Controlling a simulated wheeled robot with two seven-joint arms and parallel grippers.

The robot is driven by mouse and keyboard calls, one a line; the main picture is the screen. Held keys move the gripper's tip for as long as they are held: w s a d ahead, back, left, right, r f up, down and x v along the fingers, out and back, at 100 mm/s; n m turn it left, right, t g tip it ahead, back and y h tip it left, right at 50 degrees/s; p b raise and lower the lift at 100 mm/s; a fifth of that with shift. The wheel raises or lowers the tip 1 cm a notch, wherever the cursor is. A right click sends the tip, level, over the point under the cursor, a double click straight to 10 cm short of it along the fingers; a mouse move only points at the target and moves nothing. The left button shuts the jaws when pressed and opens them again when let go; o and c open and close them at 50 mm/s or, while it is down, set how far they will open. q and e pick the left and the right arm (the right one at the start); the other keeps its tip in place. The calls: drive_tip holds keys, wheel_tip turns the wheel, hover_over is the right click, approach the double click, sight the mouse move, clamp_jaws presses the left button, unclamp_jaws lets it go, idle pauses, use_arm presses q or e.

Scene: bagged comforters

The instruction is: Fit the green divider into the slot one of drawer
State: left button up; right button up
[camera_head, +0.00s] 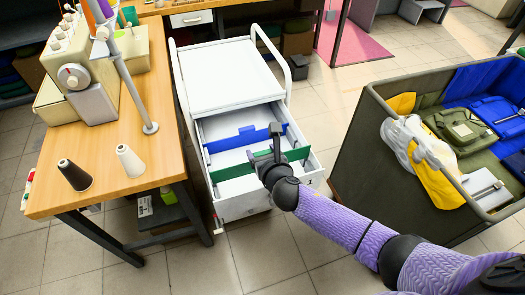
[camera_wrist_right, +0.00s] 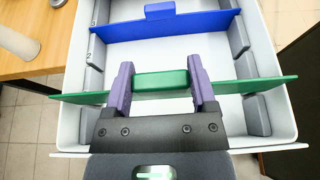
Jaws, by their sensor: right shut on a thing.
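The green divider (camera_head: 235,171) is held over the front part of the open white drawer (camera_head: 240,209). My right gripper (camera_head: 276,150) is shut on its raised middle tab. In the right wrist view both fingers (camera_wrist_right: 160,80) press on the sides of that tab. There the divider (camera_wrist_right: 265,86) runs across the drawer, slightly slanted, and both ends overlap the side walls (camera_wrist_right: 273,70). I cannot tell its exact height above the drawer or whether it touches the walls. Grey slotted blocks (camera_wrist_right: 258,115) line the inner walls. My left gripper is out of view.
A blue divider (camera_wrist_right: 195,23) stands across the drawer farther back. The white cart (camera_head: 232,75) holds the drawer. A wooden table (camera_head: 120,165) with a sewing machine and thread cones is at left. A grey bin (camera_head: 362,135) with bags is at right, with floor between.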

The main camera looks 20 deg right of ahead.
drive_tip(key=shift+f+b, duration=1.1)
drive_tip(key=shift+f, duration=0.3)
idle(0.6)
drive_tip(key=o, duration=1.2)
drive_tip(key=shift+c, duration=0.2)
drive_tip(key=s+r+p, duration=0.4)
drive_tip(key=p, duration=0.1)
drive_tip(key=shift+s+p, duration=0.35)
drive_tip(key=shift+p, duration=0.05)
